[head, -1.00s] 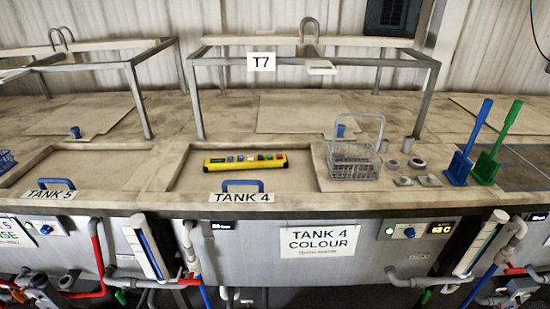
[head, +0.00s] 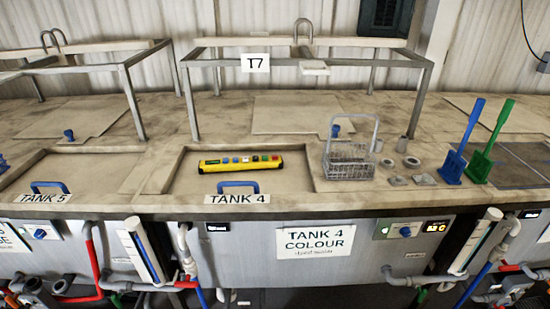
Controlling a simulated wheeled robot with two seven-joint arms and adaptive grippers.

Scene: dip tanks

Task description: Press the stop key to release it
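A yellow and black control pendant (head: 240,163) lies on the Tank 4 lid, behind a blue lid handle (head: 238,187). It has a row of small coloured keys along its top, with a red key (head: 274,157) near the right end. The keys are too small to read, so I cannot tell which is the stop key or whether it is pressed in. Neither of my grippers is in view.
A wire basket (head: 348,162) stands right of the lid, near several small metal weights. A blue scoop (head: 453,166) and a green scoop (head: 479,164) stand further right. The lid around the pendant is clear.

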